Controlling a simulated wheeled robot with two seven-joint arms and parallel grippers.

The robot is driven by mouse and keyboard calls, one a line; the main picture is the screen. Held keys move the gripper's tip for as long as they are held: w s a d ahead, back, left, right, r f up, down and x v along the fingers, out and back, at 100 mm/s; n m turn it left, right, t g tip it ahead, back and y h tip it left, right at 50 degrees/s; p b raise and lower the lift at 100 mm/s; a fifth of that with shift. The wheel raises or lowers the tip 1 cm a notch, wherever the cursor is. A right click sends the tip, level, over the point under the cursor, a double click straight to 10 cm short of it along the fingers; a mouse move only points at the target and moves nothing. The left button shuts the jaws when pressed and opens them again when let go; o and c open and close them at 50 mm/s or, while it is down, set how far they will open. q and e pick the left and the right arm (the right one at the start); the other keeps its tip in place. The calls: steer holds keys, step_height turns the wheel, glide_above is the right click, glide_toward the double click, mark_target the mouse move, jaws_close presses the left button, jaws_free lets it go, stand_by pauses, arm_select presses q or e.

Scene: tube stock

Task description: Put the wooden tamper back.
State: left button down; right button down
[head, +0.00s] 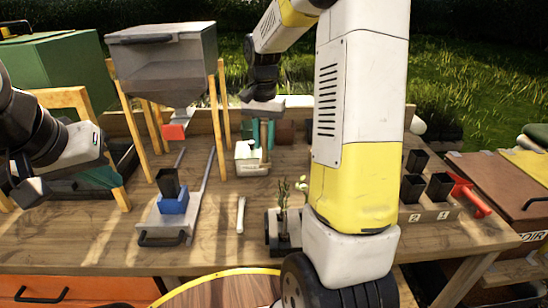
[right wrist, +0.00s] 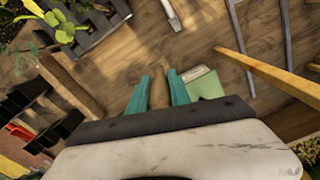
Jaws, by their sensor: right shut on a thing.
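In the right wrist view the teal fingers of my right gripper (right wrist: 158,88) stand on both sides of the brown wooden tamper (right wrist: 158,97). The pale green box (right wrist: 204,83) is just right of the fingers there. The tamper's lower end is hard to make out. My left gripper (head: 105,178) is at the left, over a dark tray; its opening is unclear.
A grey hopper (head: 163,60) on wooden legs stands at the back left. In front are a scale-like plate with a blue block (head: 173,201), a pale tool (head: 241,214) and a plant tray (head: 271,232). Black pots (head: 440,186) and a red tool (head: 470,195) are at right.

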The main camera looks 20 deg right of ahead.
mark_target(265, 161)
step_height(265, 161, down, 4)
steer(key=shift+f, duration=0.15)
steer(key=shift+w+d+f, duration=0.15)
steer(key=shift+f, duration=0.1)
steer(key=shift+w+d+f, duration=0.85)
steer(key=shift+w+d, duration=0.85)
steer(key=shift+d, duration=0.3)
steer(key=shift+w+d+f, duration=0.85)
steer(key=shift+w+d, duration=0.8)
steer(key=shift+d, duration=0.3)
steer(key=shift+w+d+f, duration=0.85)
steer(key=shift+w+d, duration=0.85)
steer(key=shift+d, duration=0.3)
steer(key=c, duration=1.2)
jaws_free()
steer(key=shift+f, duration=0.15)
